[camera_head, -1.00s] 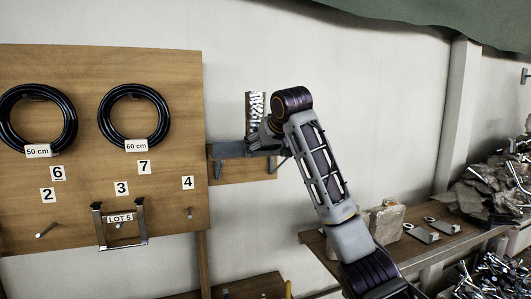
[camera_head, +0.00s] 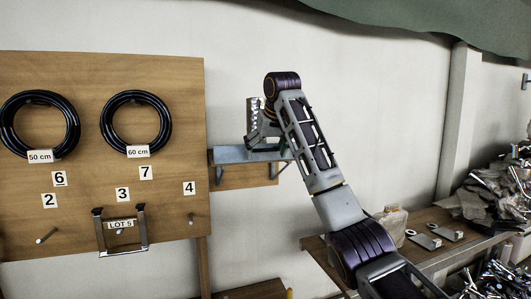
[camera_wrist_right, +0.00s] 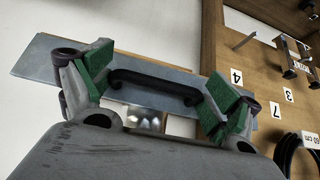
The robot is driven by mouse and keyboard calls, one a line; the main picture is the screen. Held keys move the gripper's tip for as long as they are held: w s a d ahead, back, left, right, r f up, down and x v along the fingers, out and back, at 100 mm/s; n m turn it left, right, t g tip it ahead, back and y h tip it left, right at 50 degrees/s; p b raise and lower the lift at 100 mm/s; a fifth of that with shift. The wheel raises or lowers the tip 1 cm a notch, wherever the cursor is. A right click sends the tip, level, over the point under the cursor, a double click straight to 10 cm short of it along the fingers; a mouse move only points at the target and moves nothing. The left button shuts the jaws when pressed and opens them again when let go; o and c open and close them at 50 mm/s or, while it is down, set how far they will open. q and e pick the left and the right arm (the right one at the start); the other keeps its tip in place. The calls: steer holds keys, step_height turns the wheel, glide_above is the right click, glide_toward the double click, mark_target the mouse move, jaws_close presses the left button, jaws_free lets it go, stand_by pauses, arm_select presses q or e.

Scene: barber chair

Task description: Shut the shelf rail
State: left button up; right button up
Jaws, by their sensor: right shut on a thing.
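The shelf rail is a grey metal plate (camera_head: 232,155) on the wall, just right of the wooden board. In the right wrist view the plate (camera_wrist_right: 45,62) carries a black bar handle (camera_wrist_right: 155,83). My right gripper (camera_head: 261,137) is at the plate, partly hidden behind its own arm. In the wrist view its green-padded fingers (camera_wrist_right: 157,90) are at the two ends of the handle, shut on it. My left gripper is in neither view.
The pegboard (camera_head: 95,185) with black hose rings (camera_head: 136,124) stands to the left. A shiny silver item (camera_head: 255,117) is at the plate. A lower wooden shelf (camera_head: 440,252) with scrap metal (camera_head: 492,190) lies to the right. Bare wall is between.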

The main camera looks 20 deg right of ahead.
stand_by(0.6)
steer(key=o, duration=0.6)
steer(key=shift+o, duration=0.6)
steer(key=shift+w+d, duration=0.1)
steer(key=shift+w, duration=0.05)
steer(key=shift+r, duration=0.1)
steer(key=v, duration=1.1)
steer(key=shift+r, duration=0.35)
